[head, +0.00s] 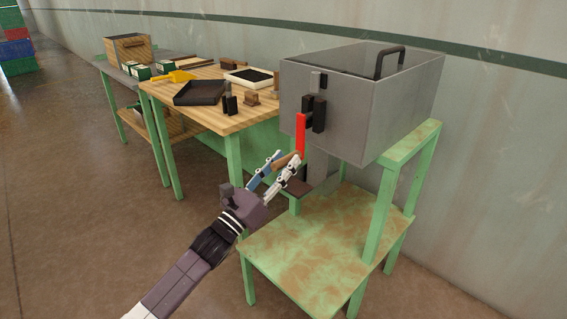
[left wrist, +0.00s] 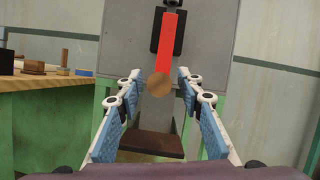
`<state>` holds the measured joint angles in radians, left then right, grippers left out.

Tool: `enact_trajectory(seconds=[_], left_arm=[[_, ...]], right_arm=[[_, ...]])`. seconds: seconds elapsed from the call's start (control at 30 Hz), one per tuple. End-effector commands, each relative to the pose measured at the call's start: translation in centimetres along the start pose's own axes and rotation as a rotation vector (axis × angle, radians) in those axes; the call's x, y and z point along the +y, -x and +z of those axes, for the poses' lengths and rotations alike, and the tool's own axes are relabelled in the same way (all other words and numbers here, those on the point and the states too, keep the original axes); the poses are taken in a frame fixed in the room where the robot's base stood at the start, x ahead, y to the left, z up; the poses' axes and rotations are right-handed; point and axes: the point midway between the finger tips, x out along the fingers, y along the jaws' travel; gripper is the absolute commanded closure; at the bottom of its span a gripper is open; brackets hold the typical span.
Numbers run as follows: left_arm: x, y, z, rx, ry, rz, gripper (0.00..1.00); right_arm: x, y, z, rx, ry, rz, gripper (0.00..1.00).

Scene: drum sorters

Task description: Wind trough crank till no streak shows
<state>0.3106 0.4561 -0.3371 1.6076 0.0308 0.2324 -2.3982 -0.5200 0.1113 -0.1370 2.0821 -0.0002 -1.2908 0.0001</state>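The grey trough (head: 345,105) stands on a green stand at the right. Its red crank arm (head: 300,135) hangs down from a black mount on the front wall and ends in a round wooden knob (left wrist: 159,86). My left gripper (head: 286,159) is open at the knob. In the left wrist view its blue-padded fingers (left wrist: 159,92) stand on either side of the knob, with gaps on both sides. The trough's inside is mostly hidden by its walls, and I can make out no streak. My right gripper is not in view.
A wooden table (head: 190,108) left of the trough carries a black tray (head: 201,92), a yellow scoop (head: 176,76) and small blocks. The stand's lower shelf (head: 318,245) is bare. A brown ledge (left wrist: 151,147) sits below the crank. Open floor lies at the left.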

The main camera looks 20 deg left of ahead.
Motion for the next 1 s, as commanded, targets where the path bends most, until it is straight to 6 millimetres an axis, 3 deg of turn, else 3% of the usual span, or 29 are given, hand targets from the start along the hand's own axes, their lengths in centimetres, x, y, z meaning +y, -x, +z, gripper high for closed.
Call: enact_trajectory(seconds=[0.3,0.6,1.0], left_arm=[[-0.01,-0.32,0.03,0.0,0.001,0.0,0.67],[-0.01,-0.3,0.03,0.0,0.001,0.0,1.0],[0.08,-0.47,-0.04,-0.001,0.007,0.002,1.0]], right_arm=[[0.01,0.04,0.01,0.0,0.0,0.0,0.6],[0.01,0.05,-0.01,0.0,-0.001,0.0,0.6],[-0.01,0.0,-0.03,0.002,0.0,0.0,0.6]])
